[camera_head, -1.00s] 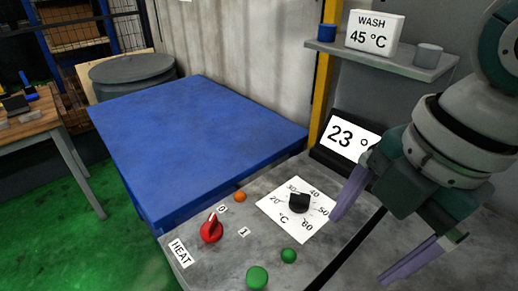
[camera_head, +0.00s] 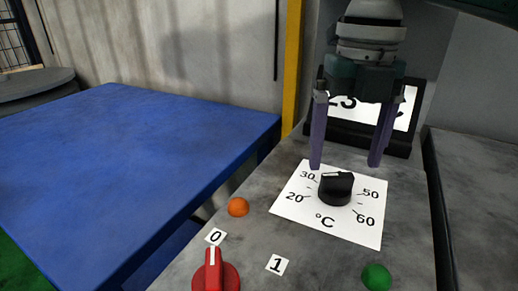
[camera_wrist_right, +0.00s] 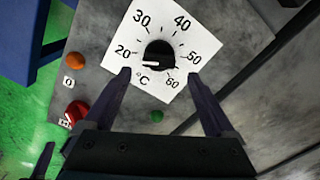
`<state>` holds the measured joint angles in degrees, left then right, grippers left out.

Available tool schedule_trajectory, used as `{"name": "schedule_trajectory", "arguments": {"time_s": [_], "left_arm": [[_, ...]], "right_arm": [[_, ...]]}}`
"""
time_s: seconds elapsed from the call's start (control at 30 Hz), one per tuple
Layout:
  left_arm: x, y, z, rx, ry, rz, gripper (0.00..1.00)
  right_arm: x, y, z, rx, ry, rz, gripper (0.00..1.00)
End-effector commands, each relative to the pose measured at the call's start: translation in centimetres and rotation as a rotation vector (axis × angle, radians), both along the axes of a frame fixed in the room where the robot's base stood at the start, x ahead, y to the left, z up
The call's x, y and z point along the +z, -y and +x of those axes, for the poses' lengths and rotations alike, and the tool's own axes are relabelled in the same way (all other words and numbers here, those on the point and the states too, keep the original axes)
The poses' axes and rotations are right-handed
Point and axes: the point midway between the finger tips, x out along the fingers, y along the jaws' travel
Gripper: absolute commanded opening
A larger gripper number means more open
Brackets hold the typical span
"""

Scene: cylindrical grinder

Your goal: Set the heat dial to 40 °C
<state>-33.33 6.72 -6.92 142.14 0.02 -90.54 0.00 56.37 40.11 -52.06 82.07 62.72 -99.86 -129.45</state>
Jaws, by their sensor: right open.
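The heat dial (camera_head: 335,188) is a black knob on a white square scale (camera_head: 290,208) with printed numbers from 20 to 60 °C. It also shows in the right wrist view (camera_wrist_right: 160,55), where its white mark lies at the lower left, on the 20 side. My right gripper (camera_head: 346,165) is open and empty, its fingers pointing down over the dial's far side and spread wider than the knob. In the wrist view the fingertips sit just below the knob, one to each side, apart from it.
A display (camera_head: 400,112) behind the gripper is partly hidden; a 3 is legible. A red switch (camera_head: 214,275), an orange button (camera_head: 238,207) and a green button (camera_head: 376,277) stand on the grey panel. A blue table (camera_head: 130,170) is at left.

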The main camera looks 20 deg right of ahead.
Motion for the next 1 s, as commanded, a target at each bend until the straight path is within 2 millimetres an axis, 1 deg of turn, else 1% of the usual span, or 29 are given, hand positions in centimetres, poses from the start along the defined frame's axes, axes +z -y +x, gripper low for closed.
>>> {"name": "schedule_trajectory", "arguments": {"time_s": [0.03, 0.1, 0.2, 0.3, 0.43, 0.67, 1.0], "left_arm": [[-0.3, 0.0, 0.0, 0.000, 0.000, 0.000, 0.00], [-0.4, 0.0, 0.0, 0.000, -0.001, 0.000, 0.00], [-0.6, 0.0, 0.0, -0.001, -0.001, 0.000, 0.00], [-0.7, 0.0, 0.0, -0.001, -0.001, 0.000, 0.00], [-0.7, 0.0, 0.0, -0.001, -0.001, 0.001, 0.00], [-0.7, -0.1, 0.0, -0.003, 0.000, 0.005, 0.00], [-0.7, -0.2, 0.0, -0.003, 0.000, 0.006, 0.00]], "right_arm": [[-1.2, 0.0, -0.1, 0.000, -0.004, 0.000, 0.90], [-2.4, 0.0, -0.1, 0.000, -0.003, 0.000, 0.90], [-3.9, 0.0, -0.1, 0.000, -0.002, 0.000, 0.90], [-4.8, -0.1, 0.0, 0.000, -0.001, 0.001, 0.90], [-5.3, 0.0, 0.0, 0.001, 0.001, 0.000, 0.90], [-5.3, 0.0, 0.0, 0.001, 0.001, 0.000, 0.89], [-5.3, 0.0, 0.0, 0.000, 0.001, 0.000, 0.51]]}}
